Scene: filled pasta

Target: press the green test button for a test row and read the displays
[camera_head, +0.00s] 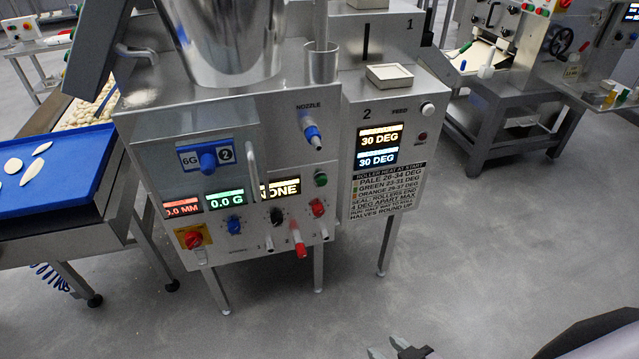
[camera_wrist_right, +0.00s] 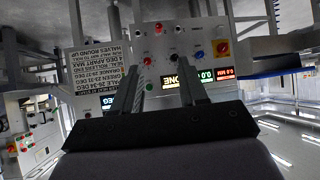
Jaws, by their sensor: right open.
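The green button (camera_head: 320,179) is on the front panel of the steel machine (camera_head: 210,130), above a red button (camera_head: 317,207). In the upside-down wrist view the green button (camera_wrist_right: 149,87) shows between my fingers. The red display (camera_head: 182,209) appears to read 0.0 MM, its first digit unclear. The green display (camera_head: 225,199) reads 0.0 G. The yellow display (camera_head: 280,188) shows "ONE", its first letter partly hidden by a handle. Two displays (camera_head: 378,147) on the right box both read 30 DEG. My right gripper (camera_head: 390,345) is open and empty, apart from the panel. My left gripper is out of view.
A vertical handle (camera_head: 253,168) sticks out from the panel. Knobs, a red lever (camera_head: 299,243) and a yellow-backed red switch (camera_head: 194,238) sit low on it. A blue tray (camera_head: 60,170) stands left. The floor before the machine is clear.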

